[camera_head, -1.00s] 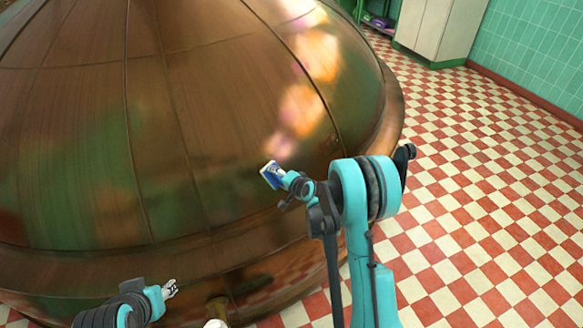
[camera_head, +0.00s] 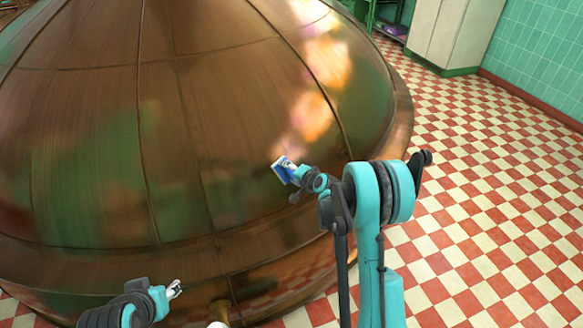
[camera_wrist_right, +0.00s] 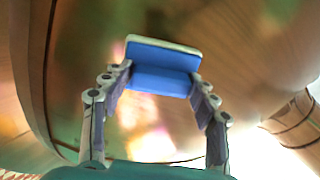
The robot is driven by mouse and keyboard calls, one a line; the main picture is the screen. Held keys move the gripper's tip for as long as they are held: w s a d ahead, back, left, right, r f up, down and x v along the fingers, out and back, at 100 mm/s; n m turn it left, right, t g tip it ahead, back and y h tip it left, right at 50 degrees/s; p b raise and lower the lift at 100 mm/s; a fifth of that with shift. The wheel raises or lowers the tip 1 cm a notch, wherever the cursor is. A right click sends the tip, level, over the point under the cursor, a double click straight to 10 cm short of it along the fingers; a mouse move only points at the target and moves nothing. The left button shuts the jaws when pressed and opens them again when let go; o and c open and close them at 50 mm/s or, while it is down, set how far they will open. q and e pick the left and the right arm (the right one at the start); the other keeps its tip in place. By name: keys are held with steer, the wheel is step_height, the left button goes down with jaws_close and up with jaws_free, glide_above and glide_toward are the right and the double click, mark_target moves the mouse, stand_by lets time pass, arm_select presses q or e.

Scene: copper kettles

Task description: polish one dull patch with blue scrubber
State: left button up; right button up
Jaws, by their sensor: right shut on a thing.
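A large copper kettle (camera_head: 90,130) with a domed, ribbed top fills the left and middle of the head view. Brownish, streaky areas show on its dome, but I cannot tell which is a dull patch. My right gripper (camera_head: 290,172) is shut on the blue scrubber (camera_head: 281,170), close to the lower right of the dome. In the right wrist view the scrubber (camera_wrist_right: 160,67) sits between both fingers, its pale face toward the copper. I cannot tell whether it touches. My left gripper (camera_head: 174,289) is low at the front, empty; its fingertips are too small to judge.
Open checkered floor (camera_head: 490,190) lies to the right. A pale cabinet (camera_head: 440,35) stands at the back right by the tiled wall.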

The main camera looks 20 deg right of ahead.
steer(key=shift+w+d, duration=0.25)
steer(key=shift+d, duration=0.55)
steer(key=shift+w+d, duration=0.15)
steer(key=shift+d, duration=0.65)
steer(key=shift+w+d, duration=0.1)
steer(key=shift+d, duration=0.25)
steer(key=shift+o, duration=0.3)
steer(key=shift+w+d, duration=0.1)
steer(key=shift+d, duration=0.4)
steer(key=shift+c, duration=0.7)
steer(key=shift+d+b, duration=0.35)
steer(key=shift+d, duration=0.2)
steer(key=shift+c, duration=1.4)
steer(key=shift+w+d+f, duration=0.1)
steer(key=shift+w+d, duration=0.15)
steer(key=shift+d, duration=0.65)
steer(key=shift+w+d+r, duration=0.1)
steer(key=shift+w+d, duration=0.15)
steer(key=shift+d, duration=0.6)
steer(key=shift+w+d+f, duration=0.1)
steer(key=shift+w+d, duration=0.15)
steer(key=shift+d, duration=0.65)
steer(key=shift+a, duration=0.1)
